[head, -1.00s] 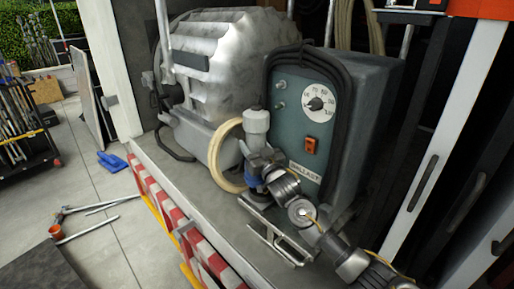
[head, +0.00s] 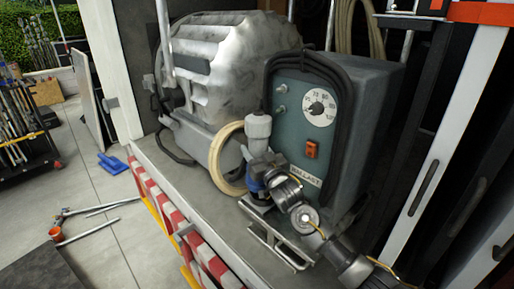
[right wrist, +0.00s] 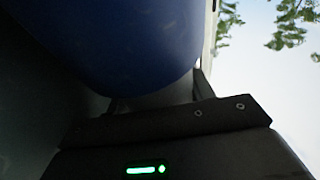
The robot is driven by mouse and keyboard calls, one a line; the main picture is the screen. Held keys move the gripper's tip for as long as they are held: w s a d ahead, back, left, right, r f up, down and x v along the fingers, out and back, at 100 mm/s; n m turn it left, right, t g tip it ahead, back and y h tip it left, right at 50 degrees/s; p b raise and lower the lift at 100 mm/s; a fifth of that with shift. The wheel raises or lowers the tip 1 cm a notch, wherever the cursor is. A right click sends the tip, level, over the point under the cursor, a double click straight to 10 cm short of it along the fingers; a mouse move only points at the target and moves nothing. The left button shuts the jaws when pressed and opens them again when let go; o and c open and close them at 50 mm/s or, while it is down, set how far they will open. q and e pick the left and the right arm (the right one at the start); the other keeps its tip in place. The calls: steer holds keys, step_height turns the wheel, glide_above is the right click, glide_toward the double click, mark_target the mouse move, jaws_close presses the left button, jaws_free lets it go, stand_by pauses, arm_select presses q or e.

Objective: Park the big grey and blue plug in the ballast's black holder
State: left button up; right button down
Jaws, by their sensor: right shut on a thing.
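The big plug (head: 257,124) stands roughly upright, its grey top showing above my right gripper and its blue lower part (head: 257,187) below. My right gripper (head: 262,162) is shut on it, with its arm coming from the lower right. In the right wrist view the blue part of the plug (right wrist: 140,45) fills the upper left, close to the gripper. The ballast (head: 290,125) is a grey box with a teal front, a dial and an orange switch, just right of the plug. I cannot make out its black holder; the gripper and plug may cover it. My left gripper is not in view.
A pale cable loop (head: 217,163) hangs left of the plug. A silver ribbed generator (head: 225,65) stands behind. A metal step or bracket (head: 275,243) sits below the gripper. The truck bed's edge has red and white stripes (head: 172,213). A white post (head: 440,150) stands right.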

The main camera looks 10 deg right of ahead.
steer(key=shift+s+d+r+p, duration=0.15)
steer(key=shift+s+d+p, duration=0.2)
steer(key=shift+s+p, duration=0.15)
steer(key=shift+s+d+r+p, duration=0.1)
steer(key=shift+s+d+p, duration=0.25)
steer(key=shift+s, duration=0.2)
steer(key=shift+s+f, duration=0.1)
stand_by(0.3)
steer(key=shift+f+b, duration=1.05)
steer(key=shift+f, duration=0.6)
stand_by(0.6)
steer(key=c, duration=0.9)
jaws_free()
steer(key=o, duration=0.4)
steer(key=shift+a+r, duration=0.1)
steer(key=shift+a, duration=0.05)
steer(key=shift+o, duration=1.2)
steer(key=shift+d, duration=0.25)
